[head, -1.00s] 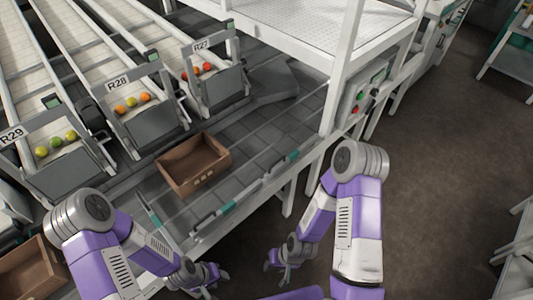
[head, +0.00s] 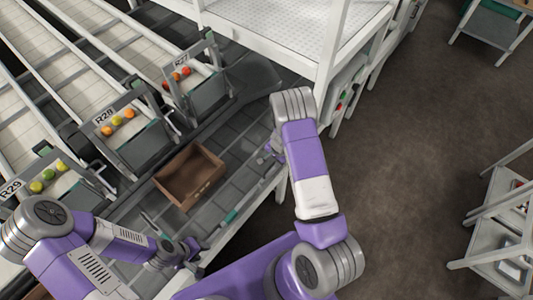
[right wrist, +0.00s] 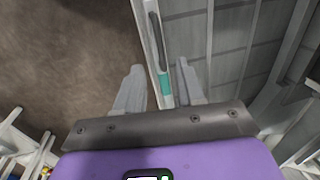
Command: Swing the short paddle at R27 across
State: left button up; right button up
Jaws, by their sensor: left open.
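The R27 lane end (head: 181,60) is at the upper middle of the head view, with a few red and orange tomatoes (head: 178,76) behind its grey panel (head: 207,97). A dark grey flat piece (head: 258,78) lies beside it over the belt; it may be the short paddle, but I cannot tell for sure. My right gripper (head: 272,152) is over the near rail of the belt, below that piece and apart from it. In the right wrist view my right gripper (right wrist: 158,88) has its fingers apart and empty. My left gripper (head: 188,252) is open near the belt's front edge.
An open brown box (head: 190,177) sits on the grey roller belt left of my right gripper. Lanes R28 (head: 105,117) and R29 (head: 12,190) hold fruit at the left. A white frame post (head: 330,50) stands right of R27.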

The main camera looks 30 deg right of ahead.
aim_at(270, 167)
jog(key=f, duration=0.4)
jog(key=w+f+b, duration=0.1)
jog(key=f, duration=0.2)
jog(key=shift+w+a, duration=0.1)
jog(key=shift+a, duration=0.15)
grip_shut()
